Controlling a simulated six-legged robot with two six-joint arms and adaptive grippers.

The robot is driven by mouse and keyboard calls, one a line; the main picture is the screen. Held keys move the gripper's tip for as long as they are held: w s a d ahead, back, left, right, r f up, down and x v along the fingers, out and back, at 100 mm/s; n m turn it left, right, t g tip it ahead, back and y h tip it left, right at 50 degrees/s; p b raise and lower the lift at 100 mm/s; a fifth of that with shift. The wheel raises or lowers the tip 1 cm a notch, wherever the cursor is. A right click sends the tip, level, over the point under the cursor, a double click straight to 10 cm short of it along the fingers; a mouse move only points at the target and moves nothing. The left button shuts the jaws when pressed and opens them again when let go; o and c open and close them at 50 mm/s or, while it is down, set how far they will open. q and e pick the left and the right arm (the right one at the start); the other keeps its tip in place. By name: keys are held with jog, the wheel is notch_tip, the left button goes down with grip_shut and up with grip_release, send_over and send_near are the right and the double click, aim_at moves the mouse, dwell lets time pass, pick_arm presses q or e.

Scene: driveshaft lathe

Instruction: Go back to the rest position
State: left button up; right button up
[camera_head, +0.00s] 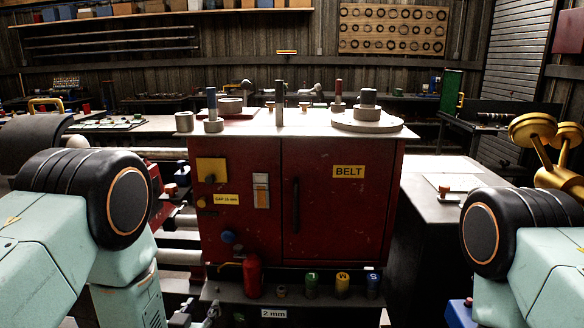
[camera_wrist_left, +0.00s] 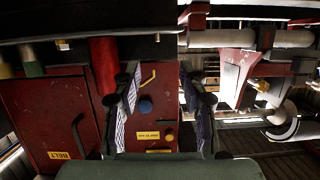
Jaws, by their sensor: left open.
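My left gripper (camera_wrist_left: 165,98) shows in the left wrist view with its two dark, pale-padded fingers spread apart. It is open, with nothing held between the fingers. In the head view, only a small dark part of it shows low, left of the red cabinet (camera_head: 340,215). The cabinet's front, with a blue knob (camera_wrist_left: 145,106) and a yellow label (camera_wrist_left: 153,135), shows beyond and between the fingers in the wrist view. My left arm comes in from the left and bends down. My right arm shows at the right edge, but its gripper is outside the views.
A red cylinder (camera_head: 252,277) and green (camera_head: 312,284), yellow (camera_head: 342,285) and blue (camera_head: 373,285) capped containers stand on a low ledge before the cabinet. Metal parts stand on the cabinet top. Lathe bars (camera_head: 180,257) lie left. Brass wheels (camera_head: 533,130) show at right.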

pick_arm(q)
jog(key=s+a+f+g, duration=0.1)
jog(key=s+f+g, duration=0.3)
jog(key=s+f, duration=0.4)
jog(key=s+a+f+g, duration=0.1)
jog(key=s+f+g, duration=0.35)
jog(key=s, duration=0.65)
jog(key=s+f+g+b, duration=0.1)
jog(key=s+g, duration=0.2)
jog(key=s, duration=0.6)
jog(key=s+f+g+b, duration=0.1)
jog(key=s+f+g, duration=0.1)
jog(key=s, duration=0.8)
jog(key=shift+s+f+n+g, duration=0.3)
jog(key=shift+n+g, duration=0.1)
jog(key=shift+g, duration=0.15)
